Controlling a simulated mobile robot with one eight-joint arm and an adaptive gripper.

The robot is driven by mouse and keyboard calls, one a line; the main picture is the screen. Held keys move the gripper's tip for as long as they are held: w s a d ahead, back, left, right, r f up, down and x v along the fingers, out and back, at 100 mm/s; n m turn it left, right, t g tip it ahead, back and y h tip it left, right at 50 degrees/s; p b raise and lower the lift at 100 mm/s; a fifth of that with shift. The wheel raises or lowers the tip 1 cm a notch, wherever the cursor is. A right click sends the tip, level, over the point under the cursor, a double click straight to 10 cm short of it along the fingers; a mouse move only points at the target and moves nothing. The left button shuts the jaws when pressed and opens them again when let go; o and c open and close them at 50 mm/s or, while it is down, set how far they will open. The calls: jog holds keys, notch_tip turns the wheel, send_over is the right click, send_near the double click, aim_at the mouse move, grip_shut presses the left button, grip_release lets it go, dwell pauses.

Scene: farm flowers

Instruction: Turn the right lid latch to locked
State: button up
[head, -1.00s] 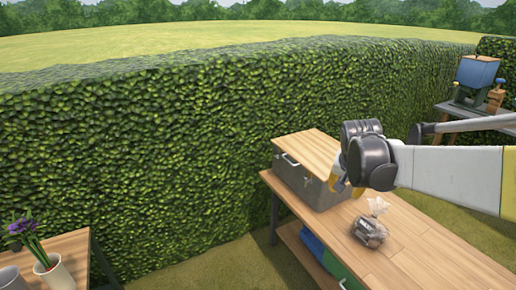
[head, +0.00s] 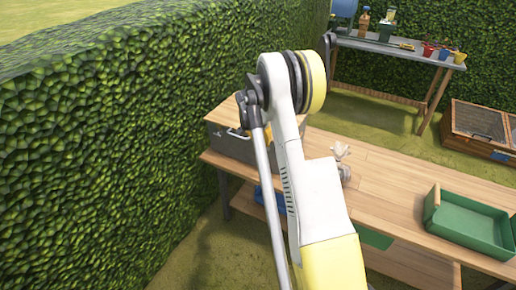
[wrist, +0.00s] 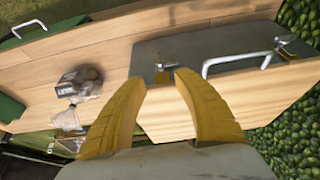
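The grey box (head: 222,142) with a wooden lid (head: 222,111) stands at the left end of the workbench. The wrist view shows its grey front (wrist: 210,45) upside down, with a pale handle (wrist: 236,63) between two small latches. The right lid latch (wrist: 165,67), on the bag's side, lies just beyond my fingertips. The other latch (wrist: 288,44) is near the hedge. My gripper (wrist: 165,79) is open, with two yellow fingers apart and nothing seen between them. I cannot tell whether it touches the latch, or the latch's setting. In the head view my arm mostly hides the gripper.
A clear bag of brown things (wrist: 80,82) lies on the workbench (head: 385,180) beside the box. A green tray (head: 470,222) sits at the bench's right. A hedge (head: 120,130) stands close behind the box. A table with pots (head: 385,45) is farther back.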

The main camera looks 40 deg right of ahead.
aim_at(264, 148)
jog(key=b+x, duration=0.2)
jog(key=x, duration=0.7)
jog(key=shift+b, duration=0.3)
grip_shut()
